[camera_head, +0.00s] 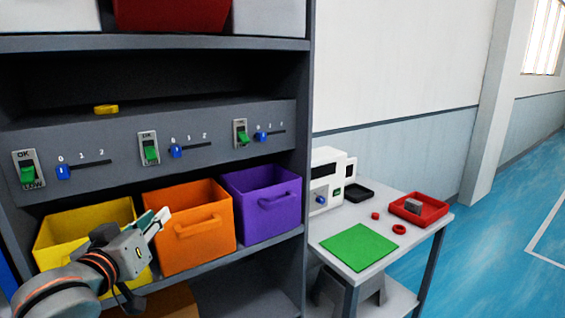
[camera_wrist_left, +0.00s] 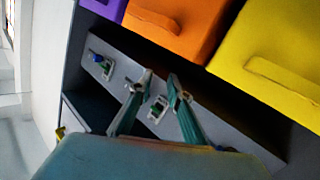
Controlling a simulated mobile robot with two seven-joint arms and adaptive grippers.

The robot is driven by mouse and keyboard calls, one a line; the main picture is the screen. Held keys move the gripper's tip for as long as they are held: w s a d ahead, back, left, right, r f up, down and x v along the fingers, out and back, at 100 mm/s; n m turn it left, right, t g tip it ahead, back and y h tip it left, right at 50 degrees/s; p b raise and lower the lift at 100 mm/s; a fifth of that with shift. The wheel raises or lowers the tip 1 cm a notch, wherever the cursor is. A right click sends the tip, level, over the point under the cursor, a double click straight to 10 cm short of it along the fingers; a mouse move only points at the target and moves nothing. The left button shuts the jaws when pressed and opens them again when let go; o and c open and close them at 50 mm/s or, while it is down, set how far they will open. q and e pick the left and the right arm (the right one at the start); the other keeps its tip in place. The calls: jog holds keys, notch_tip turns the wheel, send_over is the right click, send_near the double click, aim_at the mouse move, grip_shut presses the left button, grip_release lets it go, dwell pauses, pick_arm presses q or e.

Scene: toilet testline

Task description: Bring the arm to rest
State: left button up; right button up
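My left gripper (camera_head: 160,218) is in front of the shelf, between the yellow bin (camera_head: 85,225) and the orange bin (camera_head: 190,225). It points up and to the right. In the left wrist view, its two fingers (camera_wrist_left: 158,80) stand apart with nothing held between them. I cannot tell whether the gripper touches a bin. My right gripper is not in view.
A grey panel (camera_head: 110,158) with green switches and blue sliders runs above the bins. A purple bin (camera_head: 262,205) stands at right. A table (camera_head: 330,235) holds a green mat (camera_head: 358,247), a white device (camera_head: 325,180) and a red tray (camera_head: 420,220). Floor at right is clear.

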pick_arm(q)
jog(key=s+a+f+m+g+y, duration=0.25)
jog(key=s+f, duration=0.25)
jog(key=f, duration=0.6)
jog(key=s+a+f+m+g+y, duration=0.1)
jog(key=s+a+f+m+g, duration=0.3)
jog(key=f, duration=0.7)
jog(key=s+a+f+m+g+y, duration=0.2)
jog(key=s+a+f+m+g, duration=0.1)
jog(key=s+f, duration=1.15)
jog(key=d+f+n+t+h, duration=0.3)
jog(key=d+f+h, duration=0.4)
jog(key=d+f, duration=0.4)
jog(key=shift+d+f+h, duration=0.15)
jog(key=shift+d+h, duration=0.2)
jog(key=shift+d, duration=2.2)
jog(key=shift+w+t, duration=0.1)
jog(key=shift+t, duration=0.15)
